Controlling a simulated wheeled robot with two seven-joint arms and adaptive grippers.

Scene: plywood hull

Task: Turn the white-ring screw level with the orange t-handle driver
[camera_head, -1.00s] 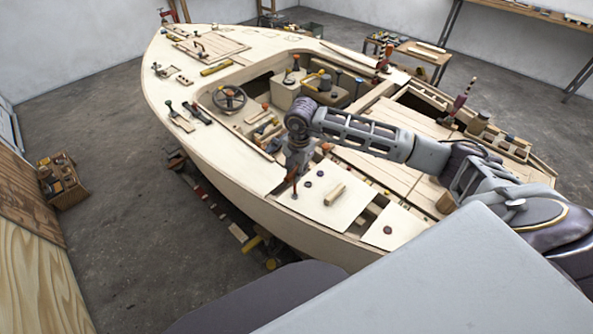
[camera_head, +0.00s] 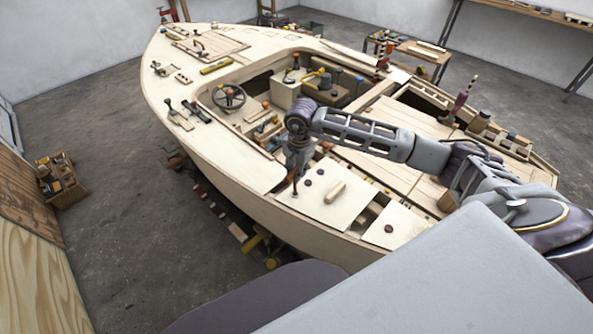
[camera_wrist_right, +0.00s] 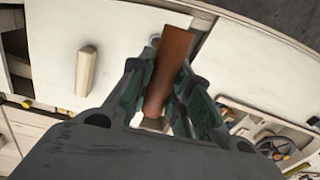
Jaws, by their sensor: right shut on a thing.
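My right gripper (camera_head: 295,175) is above the near side deck of the boat, pointing down. In the right wrist view its fingers (camera_wrist_right: 165,85) are shut on the orange handle of the t-handle driver (camera_wrist_right: 168,70). In the head view only a thin dark piece of the driver shows below the fingers, close to the pale panel (camera_head: 322,212). Whether its tip touches the panel cannot be told. The white-ring screw cannot be made out clearly; the gripper and driver cover that spot. My left gripper is out of view.
A wooden block (camera_head: 335,192) and dark round knobs (camera_head: 307,183) lie close by on the panel. A second pale panel (camera_head: 393,227) is to the right. The open cockpit with a steering wheel (camera_head: 229,97) lies beyond. Several tools lie on the foredeck.

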